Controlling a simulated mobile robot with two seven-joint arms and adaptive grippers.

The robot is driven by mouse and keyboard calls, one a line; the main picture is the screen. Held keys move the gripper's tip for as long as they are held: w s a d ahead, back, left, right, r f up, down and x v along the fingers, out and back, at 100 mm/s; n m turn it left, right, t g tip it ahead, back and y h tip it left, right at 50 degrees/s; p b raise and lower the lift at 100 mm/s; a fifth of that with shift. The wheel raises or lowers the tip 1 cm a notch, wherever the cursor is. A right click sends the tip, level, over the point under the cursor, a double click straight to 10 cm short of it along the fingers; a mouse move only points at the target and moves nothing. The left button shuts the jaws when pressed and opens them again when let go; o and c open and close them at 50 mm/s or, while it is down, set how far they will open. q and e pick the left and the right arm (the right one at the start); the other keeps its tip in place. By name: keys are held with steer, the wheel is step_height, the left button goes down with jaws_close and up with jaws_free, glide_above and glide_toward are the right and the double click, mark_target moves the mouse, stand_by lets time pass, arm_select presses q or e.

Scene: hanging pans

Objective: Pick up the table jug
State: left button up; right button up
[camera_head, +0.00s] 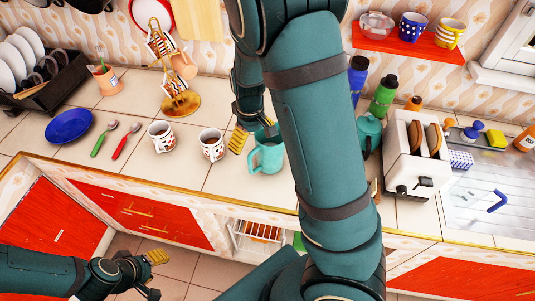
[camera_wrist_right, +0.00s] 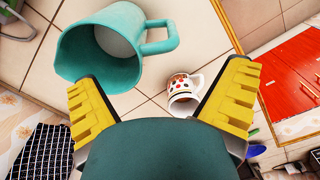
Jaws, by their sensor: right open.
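The turquoise jug (camera_head: 267,156) stands on the tiled counter near its front edge, just left of my right forearm in the head view. In the right wrist view the jug (camera_wrist_right: 85,55) is at the upper left, with its handle toward the middle. My right gripper (camera_head: 254,137) is right by the jug's top, with yellow-padded fingers spread. In the right wrist view the gripper (camera_wrist_right: 162,80) is open and empty, the handle lying beyond the gap between the fingers. My left gripper (camera_head: 154,276) is low at the left, away from the counter, open and empty.
Two patterned mugs (camera_head: 212,144) (camera_head: 161,137) stand left of the jug. A teal pot (camera_head: 369,132), bottles (camera_head: 383,96) and a toaster (camera_head: 410,150) stand to the right. A mug stand (camera_head: 181,104) is behind. The counter's front edge (camera_head: 215,204) is close.

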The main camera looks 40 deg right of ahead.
mark_target(254, 150)
steer(key=shift+d+f+b, duration=0.1)
steer(key=shift+f+b, duration=0.5)
steer(key=shift+f, duration=3)
steer(key=shift+s, duration=0.1)
steer(key=c, duration=1.5)
steer(key=shift+r, duration=0.25)
